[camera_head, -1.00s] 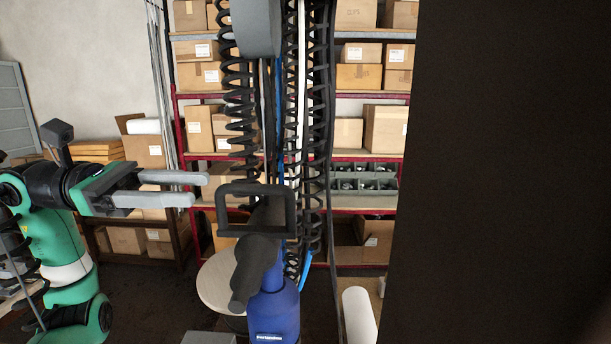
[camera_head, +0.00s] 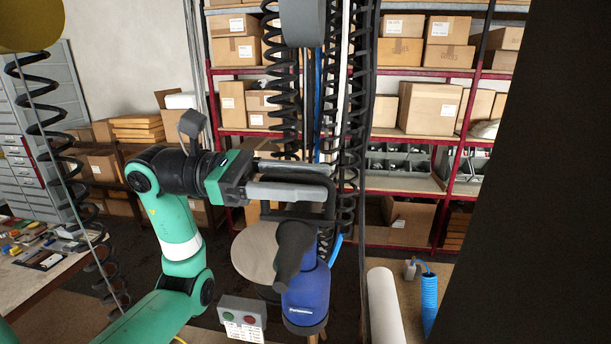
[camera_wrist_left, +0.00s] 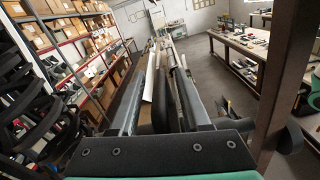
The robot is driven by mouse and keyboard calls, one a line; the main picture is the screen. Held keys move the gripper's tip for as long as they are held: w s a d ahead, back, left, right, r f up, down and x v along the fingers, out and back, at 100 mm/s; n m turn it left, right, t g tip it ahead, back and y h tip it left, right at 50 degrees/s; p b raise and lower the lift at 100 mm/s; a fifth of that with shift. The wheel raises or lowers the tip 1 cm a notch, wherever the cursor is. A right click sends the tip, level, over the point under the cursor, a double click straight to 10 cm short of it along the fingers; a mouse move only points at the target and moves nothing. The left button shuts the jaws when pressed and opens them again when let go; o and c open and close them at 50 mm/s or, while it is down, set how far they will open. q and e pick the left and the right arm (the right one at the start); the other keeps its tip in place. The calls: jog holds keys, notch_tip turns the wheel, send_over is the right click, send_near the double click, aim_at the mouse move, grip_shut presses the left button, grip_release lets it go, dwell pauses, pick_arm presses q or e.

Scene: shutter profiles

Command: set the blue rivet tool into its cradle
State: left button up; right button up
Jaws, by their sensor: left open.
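The blue rivet tool (camera_head: 307,297) hangs upright in the middle of the head view, with a dark grey upper body and a black loop handle (camera_head: 284,214) at its top. My left gripper (camera_head: 330,182) is open at the handle, with its two grey fingers level and pointing right. In the left wrist view a dark bar (camera_wrist_left: 160,105), which looks like part of the handle, lies between the fingers (camera_wrist_left: 163,60). Whether they touch it, I cannot tell. I cannot make out the cradle. My right gripper is out of view.
Black coiled hoses (camera_head: 352,130) hang close behind the tool. A button box (camera_head: 242,318) is low left of it, and a white cylinder (camera_head: 385,305) and blue coil (camera_head: 429,303) are to the right. A dark panel (camera_head: 520,200) blocks the far right.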

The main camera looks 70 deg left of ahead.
pick_arm(q)
grip_shut()
dwell(1.3)
